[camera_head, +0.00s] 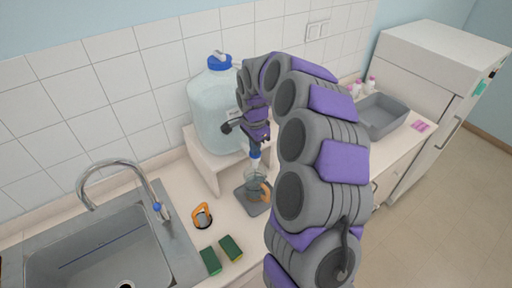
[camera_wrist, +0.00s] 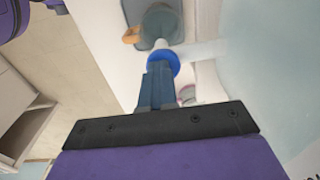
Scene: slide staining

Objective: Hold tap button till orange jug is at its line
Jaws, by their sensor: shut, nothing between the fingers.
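The large clear water bottle (camera_head: 208,112) with a blue cap stands on a white raised stand (camera_head: 199,160). The tap's blue button (camera_wrist: 164,60) is at the tips of my gripper (camera_wrist: 159,72) in the wrist view. My gripper (camera_head: 254,149) is shut and points down at the tap; it appears to touch the button, but how far the button is pressed cannot be told. The clear jug with an orange handle (camera_head: 263,190) stands under the tap on a grey mat (camera_head: 243,200). It also shows in the wrist view (camera_wrist: 160,24). Its line and water level are too small to read.
A sink (camera_head: 100,255) with a curved faucet (camera_head: 115,163) is at left. An orange-rimmed object (camera_head: 202,216) and two green sponges (camera_head: 211,261) lie on the counter. A grey basin (camera_head: 380,116) and a white fridge (camera_head: 428,70) are at right.

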